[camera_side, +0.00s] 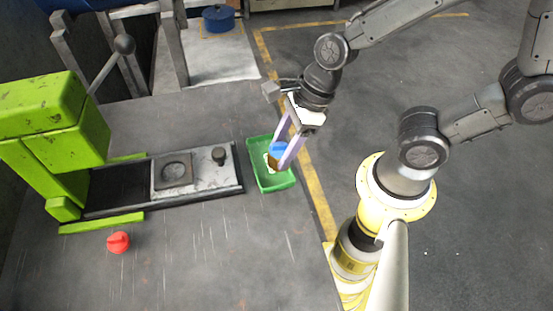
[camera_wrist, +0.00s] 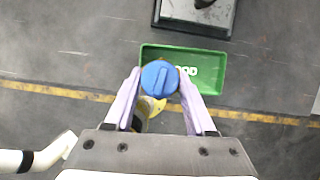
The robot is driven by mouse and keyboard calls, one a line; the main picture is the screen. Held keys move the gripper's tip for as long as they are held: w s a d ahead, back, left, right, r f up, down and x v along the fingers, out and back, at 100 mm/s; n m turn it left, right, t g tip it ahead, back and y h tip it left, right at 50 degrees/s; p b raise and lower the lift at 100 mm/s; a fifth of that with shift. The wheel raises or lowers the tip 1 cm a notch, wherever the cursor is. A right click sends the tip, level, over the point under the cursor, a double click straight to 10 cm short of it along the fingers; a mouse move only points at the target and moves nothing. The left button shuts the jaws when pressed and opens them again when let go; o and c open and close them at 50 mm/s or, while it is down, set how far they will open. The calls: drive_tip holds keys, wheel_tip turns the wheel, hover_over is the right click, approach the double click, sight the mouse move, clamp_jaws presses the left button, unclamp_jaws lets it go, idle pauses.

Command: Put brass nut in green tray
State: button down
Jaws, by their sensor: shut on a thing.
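My gripper (camera_side: 281,153) has two pale lilac fingers and is shut on a piece with a round blue ridged top (camera_side: 278,148) and a brass-coloured part (camera_side: 275,162) below it, which I take to be the brass nut. In the wrist view the blue top (camera_wrist: 160,78) sits between the fingertips of my gripper (camera_wrist: 160,82). The green tray (camera_side: 277,184) is on the table by its right edge. The held piece appears over or inside the tray; I cannot tell whether it touches the bottom. In the wrist view it covers part of the tray's left side (camera_wrist: 216,92).
A green press (camera_side: 60,120) with a lever stands left, its dark bed (camera_side: 120,185) ending near the tray. A red knobbed piece (camera_side: 118,242) lies at the front left. A blue pot (camera_side: 218,19) stands at the back.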

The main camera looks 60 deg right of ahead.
sight(276, 162)
drive_tip(key=shift+w+a+f, duration=0.15)
drive_tip(key=shift+w+f, duration=0.2)
drive_tip(key=shift+w, duration=0.05)
drive_tip(key=shift+w+a+f, duration=0.1)
drive_tip(key=shift+w+f, duration=0.1)
drive_tip(key=shift+f, duration=1.55)
drive_tip(key=shift+f, duration=0.2)
drive_tip(key=c, duration=0.5)
unclamp_jaws()
drive_tip(key=shift+s, duration=0.1)
drive_tip(key=shift+r, duration=0.1)
